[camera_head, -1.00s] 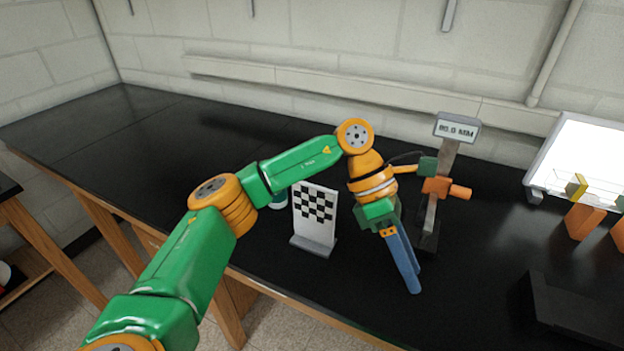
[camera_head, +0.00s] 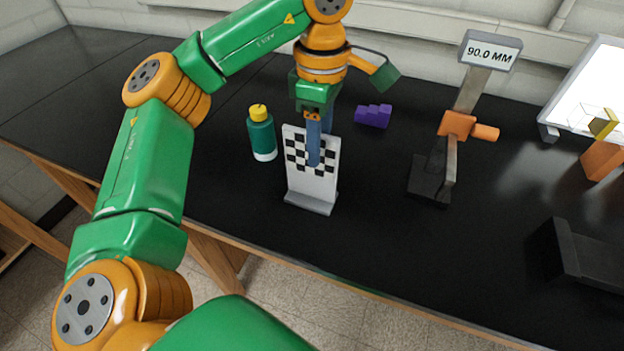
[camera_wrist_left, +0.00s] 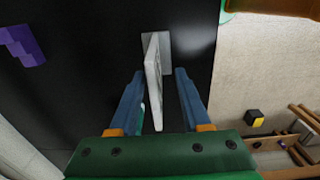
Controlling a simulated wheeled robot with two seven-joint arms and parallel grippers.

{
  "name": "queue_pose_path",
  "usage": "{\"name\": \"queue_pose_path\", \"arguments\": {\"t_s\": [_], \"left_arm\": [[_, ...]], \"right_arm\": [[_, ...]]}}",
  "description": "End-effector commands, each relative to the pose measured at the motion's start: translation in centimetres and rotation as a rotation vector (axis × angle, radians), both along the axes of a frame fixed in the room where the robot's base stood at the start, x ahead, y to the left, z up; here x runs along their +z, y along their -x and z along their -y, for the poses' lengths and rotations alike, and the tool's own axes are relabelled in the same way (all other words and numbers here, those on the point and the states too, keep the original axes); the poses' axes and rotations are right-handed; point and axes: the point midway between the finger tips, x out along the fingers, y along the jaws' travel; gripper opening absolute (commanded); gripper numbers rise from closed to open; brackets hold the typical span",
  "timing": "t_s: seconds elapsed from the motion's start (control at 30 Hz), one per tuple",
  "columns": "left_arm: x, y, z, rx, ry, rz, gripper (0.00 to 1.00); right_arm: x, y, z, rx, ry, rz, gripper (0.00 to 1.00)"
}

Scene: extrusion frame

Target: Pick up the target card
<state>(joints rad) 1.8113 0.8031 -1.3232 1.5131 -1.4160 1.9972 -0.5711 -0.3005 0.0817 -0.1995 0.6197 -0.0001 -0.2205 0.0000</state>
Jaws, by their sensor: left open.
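The target card (camera_head: 298,178) is a white upright plate with a black checker pattern, standing on a grey foot (camera_head: 311,203) near the front edge of the black table. My left gripper (camera_head: 315,160) points down over the card's top, with one blue finger in front of the checker pattern. In the left wrist view the card (camera_wrist_left: 153,85) stands edge-on between the two spread fingers of the left gripper (camera_wrist_left: 160,92), with a gap to each finger. The gripper is open. My right gripper is not in view.
A green bottle with a yellow cap (camera_head: 261,135) stands just left of the card. A purple stepped block (camera_head: 373,116) lies behind it on the right. A gauge stand reading 90.0 MM (camera_head: 488,52) and a dark block (camera_head: 580,255) are further right.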

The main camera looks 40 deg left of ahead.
Motion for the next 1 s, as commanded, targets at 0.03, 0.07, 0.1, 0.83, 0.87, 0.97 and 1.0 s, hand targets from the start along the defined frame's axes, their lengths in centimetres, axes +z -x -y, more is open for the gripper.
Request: {"name": "queue_pose_path", "arguments": {"t_s": [0.03, 0.07, 0.1, 0.83, 0.87, 0.97, 1.0], "left_arm": [[-0.5, 0.0, -0.1, 0.001, -0.001, -0.003, 0.47], [-0.8, 0.1, -0.2, 0.001, -0.001, -0.003, 0.47], [-1.4, 0.1, -0.3, 0.001, 0.000, -0.005, 0.47], [-6.6, -0.1, -1.5, 0.002, 0.002, 0.000, 0.00], [-6.6, -0.1, -1.5, 0.002, 0.002, 0.000, 0.00], [-6.6, -0.1, -1.5, 0.002, 0.002, 0.000, 0.00], [-6.6, -0.1, -1.5, 0.002, 0.002, 0.000, 0.00]], "right_arm": [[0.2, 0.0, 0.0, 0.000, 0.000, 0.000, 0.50], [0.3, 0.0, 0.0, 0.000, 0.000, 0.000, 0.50], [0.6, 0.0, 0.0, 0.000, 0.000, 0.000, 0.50], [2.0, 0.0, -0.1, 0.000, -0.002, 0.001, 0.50], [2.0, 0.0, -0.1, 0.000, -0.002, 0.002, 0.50], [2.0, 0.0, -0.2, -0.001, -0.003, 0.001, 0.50], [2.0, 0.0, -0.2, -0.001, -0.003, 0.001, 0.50]]}}
